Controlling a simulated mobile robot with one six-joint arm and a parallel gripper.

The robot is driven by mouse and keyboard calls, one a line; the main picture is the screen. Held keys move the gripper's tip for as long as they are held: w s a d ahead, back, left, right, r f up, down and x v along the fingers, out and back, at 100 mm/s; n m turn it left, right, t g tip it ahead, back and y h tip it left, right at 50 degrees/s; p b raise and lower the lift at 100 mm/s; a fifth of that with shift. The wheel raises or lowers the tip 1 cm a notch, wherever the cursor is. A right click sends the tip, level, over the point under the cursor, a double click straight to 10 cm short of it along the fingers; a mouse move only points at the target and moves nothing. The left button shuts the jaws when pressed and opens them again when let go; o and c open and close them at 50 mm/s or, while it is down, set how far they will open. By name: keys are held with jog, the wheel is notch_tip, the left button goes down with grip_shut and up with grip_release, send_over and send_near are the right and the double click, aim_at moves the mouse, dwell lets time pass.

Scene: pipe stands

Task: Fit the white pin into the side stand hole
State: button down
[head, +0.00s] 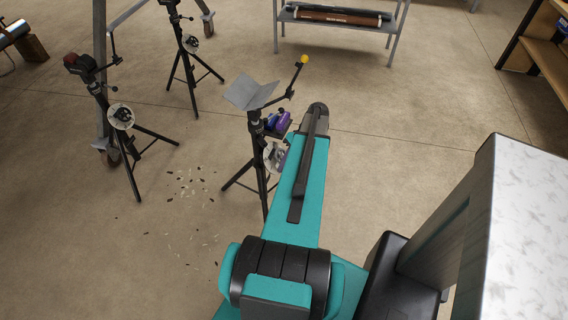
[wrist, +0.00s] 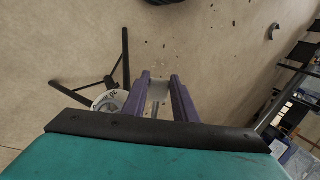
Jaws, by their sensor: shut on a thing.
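My gripper (head: 278,121) has purple fingers and is beside the upper part of the middle tripod stand (head: 256,135) in the head view. In the wrist view the gripper (wrist: 160,80) is shut on a pale, whitish piece, the white pin (wrist: 158,90), which sits between the fingers. The pin cannot be made out in the head view. The stand has a tilted grey plate (head: 250,92) on top and a side rod with a yellow ball (head: 303,59). The side hole is not visible, so I cannot tell how the pin lies to it.
A white disc (wrist: 108,101) on the stand shows left of the fingers in the wrist view. Two other tripod stands (head: 121,117) (head: 191,43) are at the left. A grey rack (head: 343,22) stands at the back. Small scraps (head: 190,190) litter the floor left of the stand.

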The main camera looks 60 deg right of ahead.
aim_at(277, 160)
jog(key=shift+a, duration=0.1)
dwell(0.3)
jog(key=shift+w+d, duration=0.45)
jog(key=shift+w, duration=0.35)
jog(key=shift+w+d, duration=0.5)
jog(key=shift+w, duration=0.25)
jog(key=shift+w+d, duration=0.45)
jog(key=shift+w, duration=0.35)
jog(key=shift+w+d, duration=0.45)
jog(key=shift+w, duration=0.35)
jog(key=shift+w+d, duration=0.45)
jog(key=shift+w, duration=0.3)
jog(key=shift+w+d, duration=0.45)
jog(key=shift+w, duration=0.35)
dwell(1.6)
jog(key=c, duration=1.3)
grip_release()
jog(key=shift+c, duration=0.2)
jog(key=shift+r, duration=0.1)
jog(key=shift+p+v, duration=1.1)
jog(key=shift+v, duration=1.35)
